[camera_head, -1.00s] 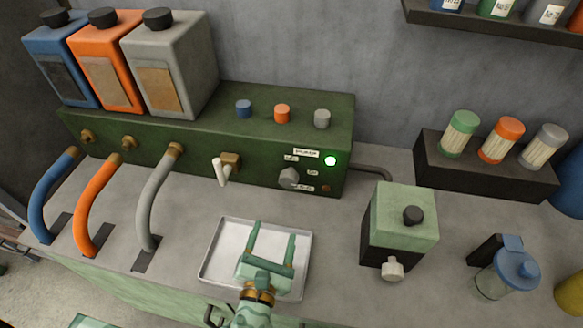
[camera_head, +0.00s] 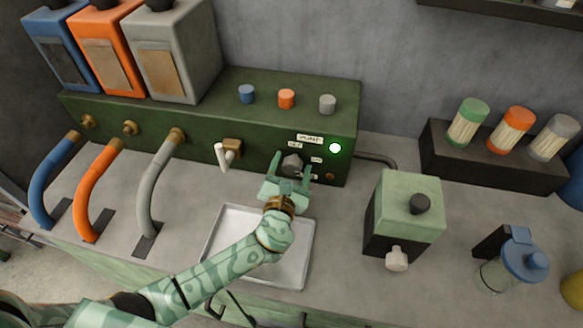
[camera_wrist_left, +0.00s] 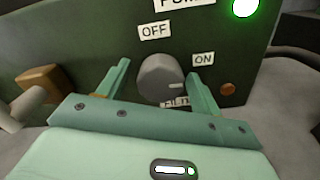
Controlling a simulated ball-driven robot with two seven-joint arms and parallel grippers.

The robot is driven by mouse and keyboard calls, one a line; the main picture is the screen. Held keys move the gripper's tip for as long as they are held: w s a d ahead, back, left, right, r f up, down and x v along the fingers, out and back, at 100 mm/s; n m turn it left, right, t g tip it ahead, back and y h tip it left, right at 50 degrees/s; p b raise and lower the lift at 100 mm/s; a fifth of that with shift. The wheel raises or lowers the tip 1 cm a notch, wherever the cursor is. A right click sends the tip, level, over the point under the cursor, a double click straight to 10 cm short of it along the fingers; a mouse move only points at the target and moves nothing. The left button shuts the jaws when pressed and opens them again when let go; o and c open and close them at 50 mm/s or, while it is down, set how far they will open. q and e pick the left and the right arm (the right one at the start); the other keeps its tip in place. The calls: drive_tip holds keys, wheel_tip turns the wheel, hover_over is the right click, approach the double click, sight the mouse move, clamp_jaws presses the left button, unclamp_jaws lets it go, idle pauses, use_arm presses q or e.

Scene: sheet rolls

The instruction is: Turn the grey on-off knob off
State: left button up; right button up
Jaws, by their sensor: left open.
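The grey on-off knob (camera_head: 291,163) is on the front face of the green pump box (camera_head: 110,108). In the left wrist view the knob (camera_wrist_left: 160,77) shows between the OFF label (camera_wrist_left: 155,30) at upper left and the ON label (camera_wrist_left: 203,59) at right. A pale mark on the knob lies on its right side, towards ON. My left gripper (camera_head: 292,168) is open, its two fingers on either side of the knob; I cannot tell whether they touch it. The fingers also show in the left wrist view (camera_wrist_left: 160,80). My right gripper is not in view.
A green light (camera_head: 335,147) is lit right of the knob. A white-handled tap (camera_head: 226,155) sticks out to the left. A white tray (camera_head: 300,262) lies below my left arm. A green-topped block (camera_head: 405,205) stands to the right.

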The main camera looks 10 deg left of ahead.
use_arm(q)
drive_tip(key=c, duration=1)
drive_tip(key=shift+n, duration=0.3)
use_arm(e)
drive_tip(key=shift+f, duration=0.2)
use_arm(q)
drive_tip(key=n+b, duration=0.1)
drive_tip(key=n, duration=0.1)
drive_tip(key=shift+f+n+b, duration=0.15)
drive_tip(key=shift+n+b, duration=0.25)
drive_tip(key=n+b, duration=0.2)
drive_tip(key=n, duration=0.3)
drive_tip(key=shift+d, duration=0.15)
drive_tip(key=n+b, duration=0.2)
drive_tip(key=n, duration=0.3)
drive_tip(key=shift+b, duration=0.3)
drive_tip(key=shift+n+b, duration=0.85)
drive_tip(key=shift+n, duration=1.35)
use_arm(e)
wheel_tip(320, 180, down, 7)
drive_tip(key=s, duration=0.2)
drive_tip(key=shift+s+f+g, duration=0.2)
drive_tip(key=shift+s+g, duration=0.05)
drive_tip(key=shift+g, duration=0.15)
